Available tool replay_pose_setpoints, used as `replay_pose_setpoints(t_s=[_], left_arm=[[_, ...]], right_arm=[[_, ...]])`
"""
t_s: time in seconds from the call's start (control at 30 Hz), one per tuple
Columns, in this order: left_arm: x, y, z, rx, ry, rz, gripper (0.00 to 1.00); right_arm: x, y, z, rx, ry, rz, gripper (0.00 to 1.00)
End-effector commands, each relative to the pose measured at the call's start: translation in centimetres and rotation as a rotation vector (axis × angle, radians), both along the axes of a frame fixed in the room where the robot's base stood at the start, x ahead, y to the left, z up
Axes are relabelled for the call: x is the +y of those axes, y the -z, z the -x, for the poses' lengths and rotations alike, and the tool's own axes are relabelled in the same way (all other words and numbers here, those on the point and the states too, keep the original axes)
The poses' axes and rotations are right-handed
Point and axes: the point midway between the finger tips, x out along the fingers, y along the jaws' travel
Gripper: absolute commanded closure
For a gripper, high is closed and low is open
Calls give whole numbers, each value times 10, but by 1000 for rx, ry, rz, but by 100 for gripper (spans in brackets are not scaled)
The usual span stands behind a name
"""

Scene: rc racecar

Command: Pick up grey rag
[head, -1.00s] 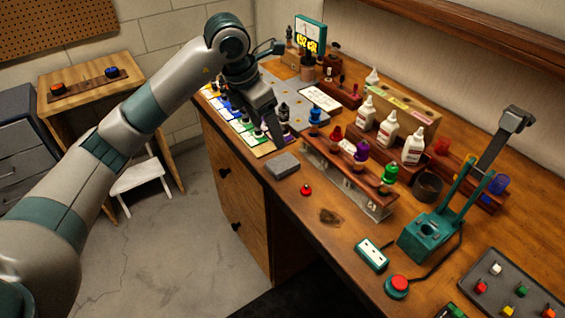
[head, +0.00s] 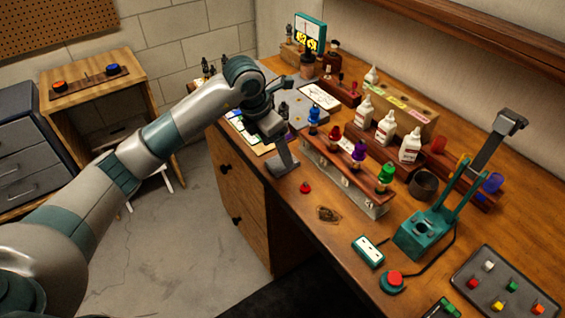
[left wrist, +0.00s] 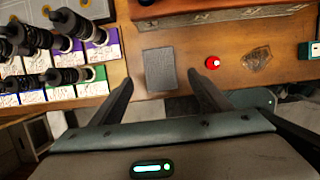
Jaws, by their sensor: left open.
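The grey rag (left wrist: 159,69) is a small flat folded rectangle on the wooden workbench, seen in the left wrist view between and just beyond my fingertips. In the head view my left gripper (head: 284,166) points down at the rag's place and largely hides it. The left gripper also shows in the left wrist view (left wrist: 159,80), its two fingers apart with nothing between them. I cannot tell the exact height of the fingertips above the rag. My right gripper is not in view.
A red button-like piece (head: 305,187) lies right of the rag, with a dark stain (head: 328,214) beyond. Colored cards with dark-topped pieces (left wrist: 60,60) lie to the left. The bench's front edge is close to the rag.

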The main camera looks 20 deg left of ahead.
Motion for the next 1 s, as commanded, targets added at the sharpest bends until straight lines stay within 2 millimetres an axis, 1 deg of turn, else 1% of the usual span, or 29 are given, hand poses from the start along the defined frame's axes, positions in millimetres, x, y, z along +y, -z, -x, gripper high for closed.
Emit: replay_pose_setpoints(t_s=[0.17, 0.37, 0.5, 0.6, 1.0], left_arm=[[-3, 6, -2, 3, -1, 2, 30], [-8, 26, -7, 5, -1, 2, 30], [-10, 42, -12, 4, -1, 2, 30], [-11, 48, -13, 2, -1, 0, 30], [-11, 49, -14, 0, 0, 0, 30]], right_arm=[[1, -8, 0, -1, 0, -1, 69], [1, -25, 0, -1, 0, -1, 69], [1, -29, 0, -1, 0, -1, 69], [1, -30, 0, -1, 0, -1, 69], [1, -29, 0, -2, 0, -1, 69]])
